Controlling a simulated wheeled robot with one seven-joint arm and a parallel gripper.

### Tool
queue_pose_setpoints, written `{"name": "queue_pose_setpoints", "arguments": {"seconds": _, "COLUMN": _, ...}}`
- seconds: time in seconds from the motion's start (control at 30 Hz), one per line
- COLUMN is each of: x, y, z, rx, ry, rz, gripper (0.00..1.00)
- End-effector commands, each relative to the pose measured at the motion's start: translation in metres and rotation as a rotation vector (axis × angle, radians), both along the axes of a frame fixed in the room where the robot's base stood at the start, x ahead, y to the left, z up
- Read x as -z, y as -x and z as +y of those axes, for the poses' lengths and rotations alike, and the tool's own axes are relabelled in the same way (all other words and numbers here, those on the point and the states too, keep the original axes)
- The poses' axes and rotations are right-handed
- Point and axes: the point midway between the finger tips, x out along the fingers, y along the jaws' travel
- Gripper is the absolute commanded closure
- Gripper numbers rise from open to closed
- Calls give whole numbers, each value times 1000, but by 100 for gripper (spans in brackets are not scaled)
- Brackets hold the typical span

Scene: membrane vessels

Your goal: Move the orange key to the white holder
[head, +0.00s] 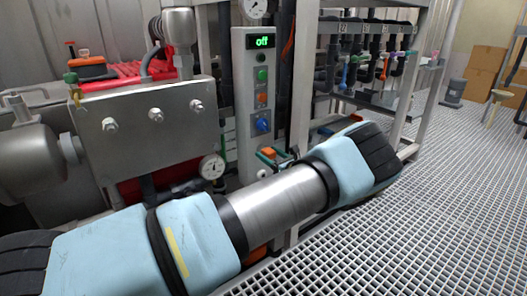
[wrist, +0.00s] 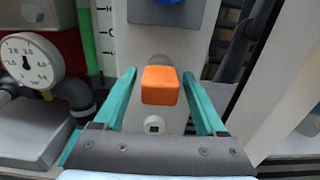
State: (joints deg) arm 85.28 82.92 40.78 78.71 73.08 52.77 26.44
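The orange key (wrist: 160,85) is a block-like piece in front of the grey panel, in the middle of the wrist view. A grey round fitting shows just behind its top. My gripper (wrist: 159,75) is open, with one teal finger on each side of the key and a visible gap on both sides. The white holder (wrist: 154,125) is a small round fitting with a dark square opening, just below the key.
The control panel (head: 247,110) has a display reading "off", a green button, another orange control (head: 262,98) and a blue knob (head: 263,125). A pressure gauge (wrist: 30,62) and pipe are close on the left. A metal post (wrist: 285,75) stands on the right.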

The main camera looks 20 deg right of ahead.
Motion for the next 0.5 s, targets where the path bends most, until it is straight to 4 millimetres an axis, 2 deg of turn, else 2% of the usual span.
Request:
{"name": "queue_pose_setpoints", "arguments": {"seconds": 0.07, "x": 0, "y": 0, "z": 0, "rx": 0, "ry": 0, "rz": 0, "gripper": 37}}
{"name": "queue_pose_setpoints", "arguments": {"seconds": 0.5, "x": 0, "y": 0, "z": 0, "rx": 0, "ry": 0, "rz": 0, "gripper": 87}}
